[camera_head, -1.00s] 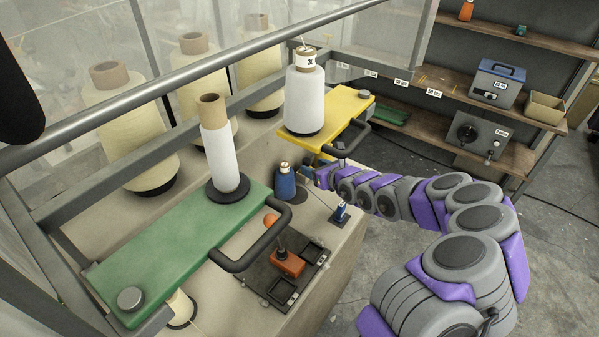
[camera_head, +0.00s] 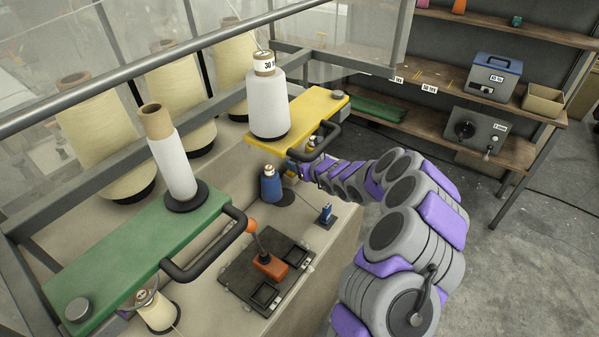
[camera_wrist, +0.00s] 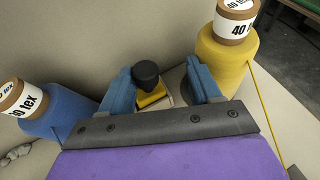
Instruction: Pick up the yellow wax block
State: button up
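The yellow wax block (camera_wrist: 152,99) shows in the wrist view as a small yellow piece with a black knob (camera_wrist: 146,74) above it. My gripper (camera_wrist: 160,74) has its two blue fingers apart, one on each side of the block and knob. I see a gap at the right finger; whether the left finger touches cannot be told. In the head view my gripper (camera_head: 291,168) is small, beside the blue cone and below the yellow plate, and the wax block cannot be made out clearly there.
A blue cone (camera_wrist: 62,112) and a yellow cone (camera_wrist: 226,62) stand close on either side of my fingers. The yellow plate (camera_head: 318,106) with its black handle overhangs nearby. A dark tray (camera_head: 247,290) holds an orange block (camera_head: 269,266) with a lever.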

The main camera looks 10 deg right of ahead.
jog(key=a, duration=0.3)
jog(key=shift+w+a+r, duration=0.1)
jog(key=shift+w+a, duration=0.05)
jog(key=shift+a, duration=0.3)
jog(key=c, duration=0.3)
jog(key=shift+d, duration=0.85)
jog(key=c, duration=0.6)
jog(key=shift+c, duration=0.8)
jog(key=shift+a, duration=0.3)
